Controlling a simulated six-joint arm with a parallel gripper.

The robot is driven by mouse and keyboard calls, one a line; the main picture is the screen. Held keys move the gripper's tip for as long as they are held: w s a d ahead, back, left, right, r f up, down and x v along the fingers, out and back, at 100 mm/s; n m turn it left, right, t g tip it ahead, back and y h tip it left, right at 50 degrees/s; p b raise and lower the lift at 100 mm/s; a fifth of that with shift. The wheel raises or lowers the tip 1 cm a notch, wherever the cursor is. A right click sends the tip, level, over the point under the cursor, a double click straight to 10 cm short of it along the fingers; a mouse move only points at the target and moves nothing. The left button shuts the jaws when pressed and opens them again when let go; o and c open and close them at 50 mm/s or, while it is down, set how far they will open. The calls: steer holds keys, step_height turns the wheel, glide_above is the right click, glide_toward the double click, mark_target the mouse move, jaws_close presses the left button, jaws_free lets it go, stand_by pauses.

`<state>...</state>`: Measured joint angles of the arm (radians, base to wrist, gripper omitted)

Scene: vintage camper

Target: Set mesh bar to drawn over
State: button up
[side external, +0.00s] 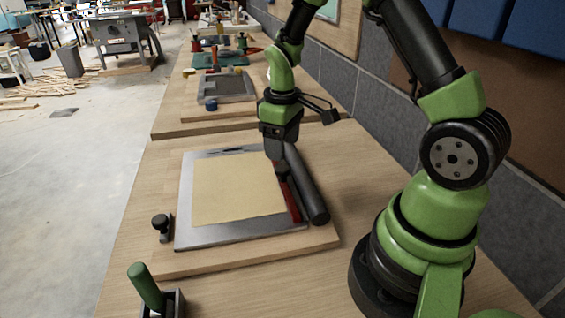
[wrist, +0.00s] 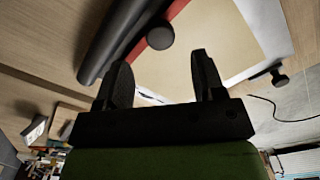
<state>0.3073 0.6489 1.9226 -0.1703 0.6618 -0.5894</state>
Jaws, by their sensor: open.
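The mesh bar appears to be the red bar (side external: 291,202) lying along the right side of a metal frame with a beige panel (side external: 235,188), against a dark grey roller tube (side external: 306,186). In the wrist view, the red bar (wrist: 176,10) carries a round dark knob (wrist: 160,36), and the tube (wrist: 122,38) runs beside it. My gripper (side external: 276,152) is above the bar, its lower end overlapping it. In the wrist view, my gripper (wrist: 160,66) is open, with the knob just beyond and between the fingertips. Contact cannot be told.
A black knobbed post (side external: 162,226) stands at the frame's left side, also seen in the wrist view (wrist: 278,76). A green-handled fixture (side external: 147,287) is at the near bench edge. Another board with a grey frame (side external: 224,90) lies farther back. A grey wall borders the bench's right side.

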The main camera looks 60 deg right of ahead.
mark_target(283, 167)
step_height(283, 167, down, 6)
steer(key=shift+r, duration=0.25)
jaws_close()
steer(key=w+a, duration=1.5)
steer(key=shift+w+a, duration=0.35)
steer(key=shift+a, duration=0.05)
stand_by(0.3)
jaws_free()
steer(key=shift+r, duration=0.1)
